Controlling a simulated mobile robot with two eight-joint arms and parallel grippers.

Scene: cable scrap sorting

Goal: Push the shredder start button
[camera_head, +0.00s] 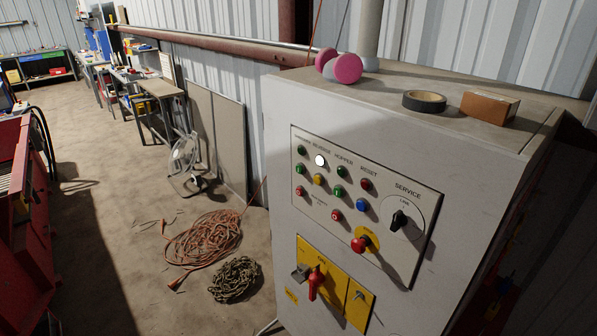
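The shredder control panel (380,252) is on the front of a grey cabinet (270,140). It has rows of small round buttons: a green button (301,150) at top left, a brightly lit white one (320,160), another green one (341,170) and a red one (365,184). Below are a second green button (300,168) at left, a yellow one (318,179), a green one (340,191) and a blue one (361,204). Two red buttons sit lowest. The labels are too small to tell which is start. Neither gripper is in view.
A red mushroom button (359,244), a black service switch (399,218) and a red rotary handle (316,283) stick out from the cabinet. Black tape (424,101) and a brown box (490,107) lie on top. An orange cable (203,238) and a chain (235,279) lie on the floor.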

